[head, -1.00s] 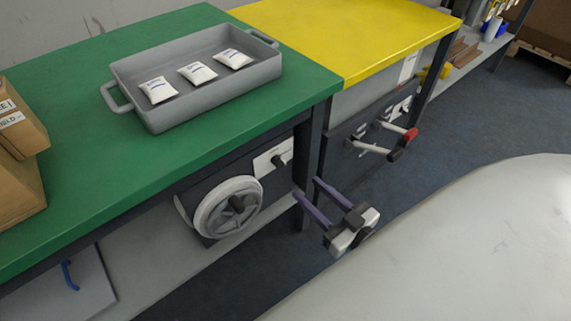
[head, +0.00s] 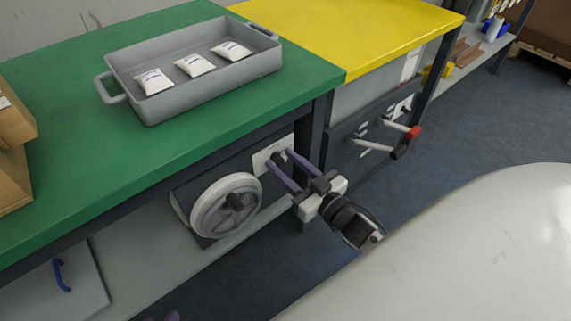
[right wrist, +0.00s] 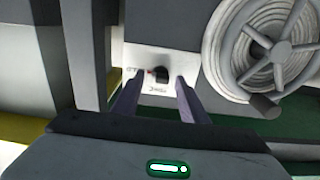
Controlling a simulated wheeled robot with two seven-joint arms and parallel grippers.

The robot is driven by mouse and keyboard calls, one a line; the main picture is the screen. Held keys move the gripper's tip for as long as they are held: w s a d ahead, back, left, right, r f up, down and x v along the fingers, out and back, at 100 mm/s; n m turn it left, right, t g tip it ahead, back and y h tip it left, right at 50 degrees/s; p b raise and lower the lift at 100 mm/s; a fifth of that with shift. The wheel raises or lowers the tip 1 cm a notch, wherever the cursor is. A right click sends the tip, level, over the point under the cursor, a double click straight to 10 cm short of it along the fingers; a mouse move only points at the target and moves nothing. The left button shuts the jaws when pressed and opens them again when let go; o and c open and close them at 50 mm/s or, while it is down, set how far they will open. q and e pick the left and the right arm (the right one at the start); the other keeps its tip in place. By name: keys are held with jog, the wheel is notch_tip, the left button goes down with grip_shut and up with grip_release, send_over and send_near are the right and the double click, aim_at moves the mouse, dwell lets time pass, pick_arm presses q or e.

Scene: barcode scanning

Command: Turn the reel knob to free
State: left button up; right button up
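The reel knob (head: 278,157) is a small black knob on a white label plate (head: 262,163) under the green bench. In the right wrist view the black knob (right wrist: 161,74) shows with a red mark at its left side and small lettering too blurred to read surely. My right gripper (head: 278,158) is open, its two purple fingers pointing at the plate with the knob between their tips. In the right wrist view the right gripper (right wrist: 158,84) has a finger on each side of the knob, with gaps; contact cannot be seen. A purple bit of my left gripper (head: 173,316) shows at the bottom edge.
Levers (head: 401,152) stick out farther right. A grey tray (head: 150,105) with white packets sits on the green top (head: 75,150).

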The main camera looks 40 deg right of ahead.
grip_shut()
